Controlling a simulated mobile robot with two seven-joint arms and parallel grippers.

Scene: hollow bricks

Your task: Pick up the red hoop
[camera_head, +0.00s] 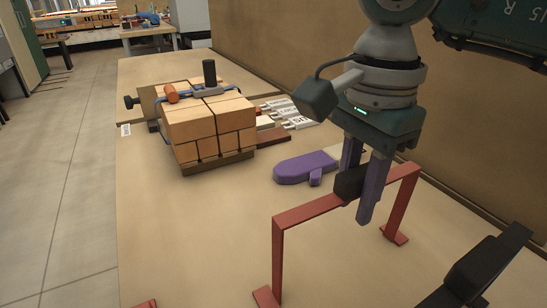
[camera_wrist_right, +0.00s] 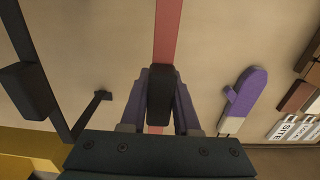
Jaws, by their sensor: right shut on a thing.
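The red hoop (camera_head: 310,211) is an upright arch with a flat top bar, two legs and flat feet, over the wooden table. A dark grip block (camera_head: 349,183) sits at the middle of its bar. My right gripper (camera_head: 366,190) points down with its purple fingers on either side of this block, shut on it. In the right wrist view the dark block (camera_wrist_right: 160,95) is between the fingers and the red bar (camera_wrist_right: 167,32) runs beyond it. I cannot tell whether the feet touch the table. My left gripper is not in view.
A strapped stack of hollow bricks (camera_head: 210,127) stands at the back left of the table. A black hoop-like piece (camera_head: 485,265) is at the front right. The left front table is mostly clear.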

